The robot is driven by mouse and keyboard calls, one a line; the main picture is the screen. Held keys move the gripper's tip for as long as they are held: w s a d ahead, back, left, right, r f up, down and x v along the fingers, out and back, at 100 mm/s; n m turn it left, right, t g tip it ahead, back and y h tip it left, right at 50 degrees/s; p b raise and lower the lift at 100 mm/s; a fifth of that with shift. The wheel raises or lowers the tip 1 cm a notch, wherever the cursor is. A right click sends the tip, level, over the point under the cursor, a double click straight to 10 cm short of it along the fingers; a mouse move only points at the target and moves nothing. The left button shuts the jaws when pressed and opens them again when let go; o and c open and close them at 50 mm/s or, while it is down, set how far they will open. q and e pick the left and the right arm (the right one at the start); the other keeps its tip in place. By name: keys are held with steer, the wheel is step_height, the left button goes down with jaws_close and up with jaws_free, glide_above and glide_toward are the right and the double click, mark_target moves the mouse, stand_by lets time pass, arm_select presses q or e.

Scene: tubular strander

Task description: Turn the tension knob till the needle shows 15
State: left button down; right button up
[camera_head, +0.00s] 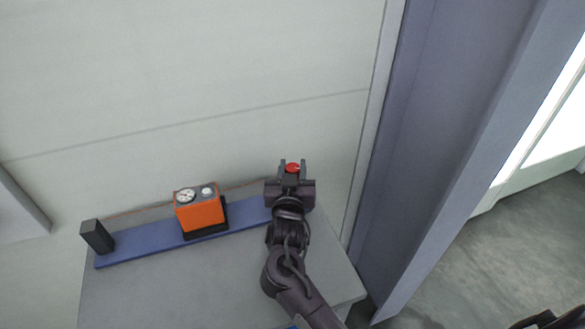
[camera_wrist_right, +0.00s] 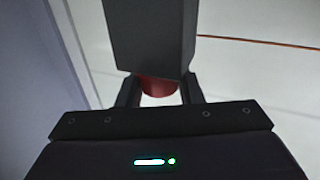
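The red tension knob (camera_head: 292,168) sits at the right end of the blue rail, between the fingers of my right gripper (camera_head: 293,171). In the right wrist view the red knob (camera_wrist_right: 159,88) is partly hidden under a dark block (camera_wrist_right: 150,40), with a gripper finger on each side. In the head view a small gap shows beside the knob, so the fingers look open around it. An orange box (camera_head: 200,214) carries a round white gauge (camera_head: 186,196) with a dark needle; its reading is too small to make out. My left gripper is not in view.
The blue rail (camera_head: 150,252) lies along a grey table (camera_head: 190,290), with a black block (camera_head: 97,236) at its left end. A thin reddish wire (camera_wrist_right: 260,43) runs above the rail. A pale wall stands behind and a blue-grey post (camera_head: 430,130) at right. The table's front is clear.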

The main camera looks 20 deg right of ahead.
steer(key=o, duration=0.4)
steer(key=shift+s+a, duration=0.1)
steer(key=shift+s, duration=0.15)
steer(key=p+v, duration=0.3)
steer(key=v, duration=0.4)
steer(key=shift+s+a+p, duration=0.1)
steer(key=shift+p, duration=0.3)
steer(key=shift+f, duration=0.1)
